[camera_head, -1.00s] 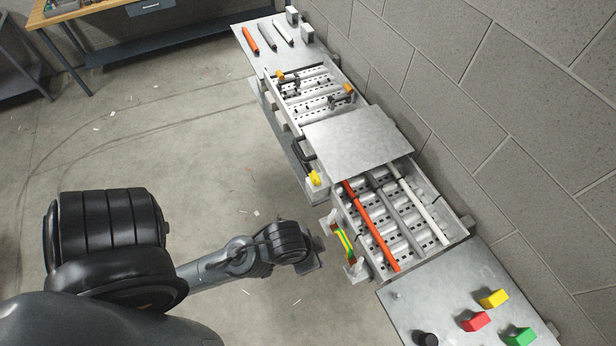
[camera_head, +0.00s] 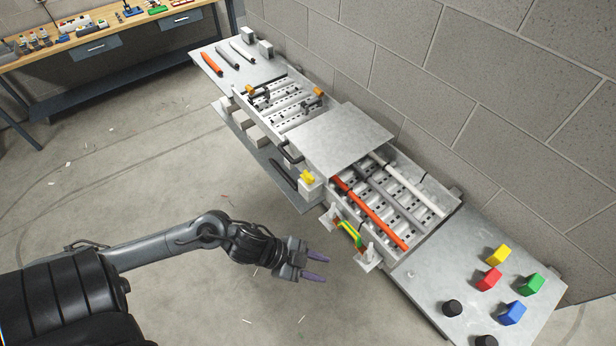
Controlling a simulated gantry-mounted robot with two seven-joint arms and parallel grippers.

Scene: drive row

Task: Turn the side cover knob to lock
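A yellow knob-like piece (camera_head: 307,177) sits on a white block on the near side of the drive row. Closer to me, a yellow-and-green striped piece (camera_head: 350,234) sits between two pale brackets on the side of the open roller section (camera_head: 425,180). I cannot tell for sure which of them is the side cover knob. My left gripper (camera_head: 322,267) is over the floor, left of and a little below the striped piece, apart from it. Its two purple-grey fingers are spread with an empty gap. My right gripper is out of view.
A flat grey cover plate (camera_head: 340,137) lies over the middle of the row. The near panel (camera_head: 435,290) carries yellow, red, green, blue and black pieces. A block wall (camera_head: 480,80) runs behind the row. A workbench (camera_head: 100,38) stands at the far left.

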